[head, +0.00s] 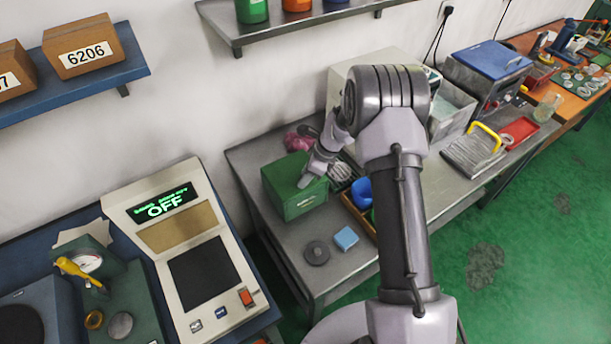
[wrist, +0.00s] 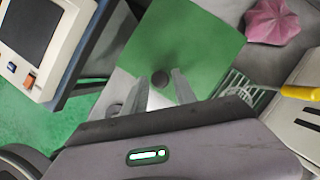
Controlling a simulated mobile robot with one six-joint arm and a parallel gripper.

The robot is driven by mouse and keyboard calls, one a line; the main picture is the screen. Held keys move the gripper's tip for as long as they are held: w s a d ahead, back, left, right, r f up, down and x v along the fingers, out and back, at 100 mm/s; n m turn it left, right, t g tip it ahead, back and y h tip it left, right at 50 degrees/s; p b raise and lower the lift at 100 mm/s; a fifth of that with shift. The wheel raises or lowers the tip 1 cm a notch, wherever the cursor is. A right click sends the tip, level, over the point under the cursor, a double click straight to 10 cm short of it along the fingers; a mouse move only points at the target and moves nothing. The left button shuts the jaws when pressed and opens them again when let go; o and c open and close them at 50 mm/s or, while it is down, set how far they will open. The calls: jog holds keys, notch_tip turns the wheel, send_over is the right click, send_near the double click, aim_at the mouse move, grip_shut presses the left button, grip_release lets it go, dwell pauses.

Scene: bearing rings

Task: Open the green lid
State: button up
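A green box (head: 290,202) stands on the grey bench with its green lid (head: 285,172) lying flat on top, looking closed. In the wrist view the lid (wrist: 190,45) fills the upper middle. A dark round knob (wrist: 160,79) shows near the lid's lower edge. My gripper (head: 309,182) is at the right part of the lid in the head view. In the wrist view my gripper (wrist: 161,82) has its two fingers apart, one on each side of the knob. I cannot tell whether they touch it. The knob is hidden in the head view.
A pink cloth (head: 300,138) lies behind the box. A dark ring (head: 317,253) and a blue block (head: 346,238) lie in front. A blue cup (head: 361,190) stands to the right. A scale (head: 190,255) stands to the left, across a gap.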

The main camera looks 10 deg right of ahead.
grip_shut()
dwell(1.2)
